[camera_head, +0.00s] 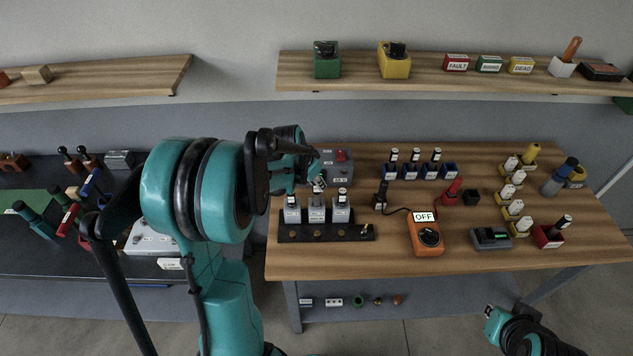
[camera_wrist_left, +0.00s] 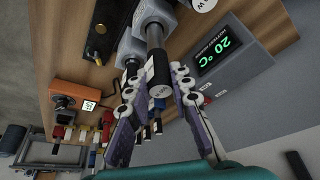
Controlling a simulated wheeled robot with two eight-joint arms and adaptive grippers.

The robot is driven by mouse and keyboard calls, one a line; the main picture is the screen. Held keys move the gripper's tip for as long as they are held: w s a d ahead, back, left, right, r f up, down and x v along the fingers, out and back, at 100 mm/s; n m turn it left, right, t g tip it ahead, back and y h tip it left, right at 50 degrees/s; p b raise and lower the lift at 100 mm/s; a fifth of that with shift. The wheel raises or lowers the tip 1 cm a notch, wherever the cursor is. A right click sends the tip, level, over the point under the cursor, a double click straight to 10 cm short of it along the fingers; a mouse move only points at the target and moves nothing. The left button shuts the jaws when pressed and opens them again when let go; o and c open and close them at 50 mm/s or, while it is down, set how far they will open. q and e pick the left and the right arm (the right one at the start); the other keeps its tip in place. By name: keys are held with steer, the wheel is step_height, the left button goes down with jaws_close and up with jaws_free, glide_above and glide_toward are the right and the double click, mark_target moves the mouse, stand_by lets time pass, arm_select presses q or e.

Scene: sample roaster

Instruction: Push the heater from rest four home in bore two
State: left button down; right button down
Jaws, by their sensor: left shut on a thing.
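My left gripper (camera_head: 318,184) is at the middle of three grey bore blocks on a black base (camera_head: 290,237). In the left wrist view, my left gripper (camera_wrist_left: 165,95) is shut on a heater (camera_wrist_left: 158,72) with a black grip and a pale round end. The heater's grey body lines up with a grey block; how deep it sits is unclear. The left block (camera_head: 292,214) and right block (camera_head: 341,214) each hold a heater, beside the middle block (camera_head: 316,214). Three blue rests hold upright heaters; the rightmost blue rest (camera_head: 450,173) looks empty. My right gripper (camera_head: 490,313) is low at right, its fingers unclear.
A grey unit (camera_head: 335,163) with a red button stands just behind the blocks; its display (camera_wrist_left: 217,48) reads 20 °C. An orange meter (camera_head: 427,238) marked OFF, with leads, stands to the right. Red and black blocks stand behind it.

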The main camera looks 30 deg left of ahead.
mark_target(316, 193)
arm_select(q)
steer(key=shift+f+b, duration=2.05)
steer(key=shift+f, duration=0.4)
steer(key=c, duration=1.3)
jaws_free()
steer(key=v, duration=1.2)
steer(key=shift+d, duration=0.1)
steer(key=s+d+f+n+t+b, duration=0.1)
steer(key=s+d+f+b, duration=0.2)
steer(key=s+d, duration=0.1)
steer(key=s+d+f+n+t+b, duration=0.1)
steer(key=s+d+f+b, duration=0.2)
steer(key=s+d, duration=0.2)
steer(key=s+d+f+y+b, duration=0.1)
steer(key=s+d+f+b, duration=0.2)
steer(key=s+d, duration=0.2)
steer(key=shift+s+d+f+n+t, duration=0.1)
steer(key=shift+d+n+t, duration=0.1)
steer(key=shift+d, duration=0.45)
steer(key=shift+s+d+f+n+t, duration=0.1)
steer(key=shift+d+n+t, duration=0.1)
steer(key=shift+d, duration=0.4)
